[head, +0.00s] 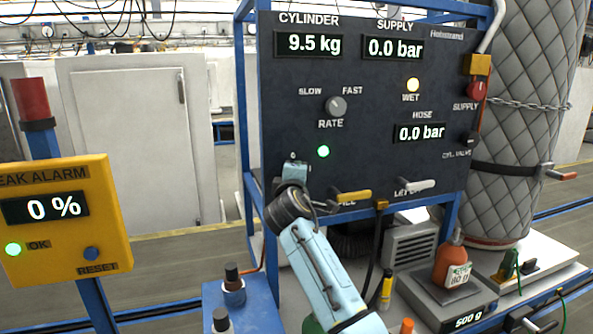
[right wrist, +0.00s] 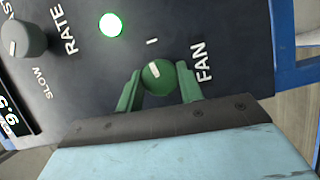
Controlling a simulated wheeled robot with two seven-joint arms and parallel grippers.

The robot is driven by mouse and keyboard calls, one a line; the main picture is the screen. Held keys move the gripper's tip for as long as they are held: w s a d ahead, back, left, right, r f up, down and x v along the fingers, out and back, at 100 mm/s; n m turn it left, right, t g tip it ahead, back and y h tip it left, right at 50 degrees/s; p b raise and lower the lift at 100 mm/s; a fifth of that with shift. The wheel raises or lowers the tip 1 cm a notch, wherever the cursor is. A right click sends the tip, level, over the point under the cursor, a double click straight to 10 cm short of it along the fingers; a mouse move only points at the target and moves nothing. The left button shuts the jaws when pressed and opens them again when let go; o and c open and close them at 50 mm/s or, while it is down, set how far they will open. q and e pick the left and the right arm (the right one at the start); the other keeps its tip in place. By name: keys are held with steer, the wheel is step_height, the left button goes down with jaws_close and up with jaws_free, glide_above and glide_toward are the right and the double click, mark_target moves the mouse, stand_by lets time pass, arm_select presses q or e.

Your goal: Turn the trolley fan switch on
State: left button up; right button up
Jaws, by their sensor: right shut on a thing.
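The fan switch is a small green round knob (right wrist: 157,77) beside the FAN label on the dark panel in the right wrist view. Its white pointer line aims up in that picture, roughly toward the I mark (right wrist: 152,41). My right gripper (right wrist: 158,90) has its two green fingers shut on either side of the knob. In the head view my right gripper (head: 294,172) is against the lower left of the control panel (head: 380,120) and hides the fan switch. A green lamp (right wrist: 111,25) near the knob is lit; it also shows in the head view (head: 323,151). My left gripper is out of view.
The RATE knob (head: 336,106) is above the fan switch. A yellow handle (head: 351,196) and a white handle (head: 414,187) stick out along the panel's lower edge. The yellow leak alarm (head: 65,220) stands at the left. Bottles, including an orange one (head: 452,263), stand low in front.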

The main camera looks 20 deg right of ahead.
steer(key=shift+m+g+p, duration=0.4)
steer(key=shift+m+p, duration=0.25)
steer(key=shift+m, duration=0.25)
steer(key=o, duration=1)
steer(key=v, duration=1.3)
steer(key=shift+s+b, duration=0.2)
steer(key=shift+b, duration=0.25)
steer(key=shift+d+r, duration=0.1)
steer(key=shift+r, duration=0.05)
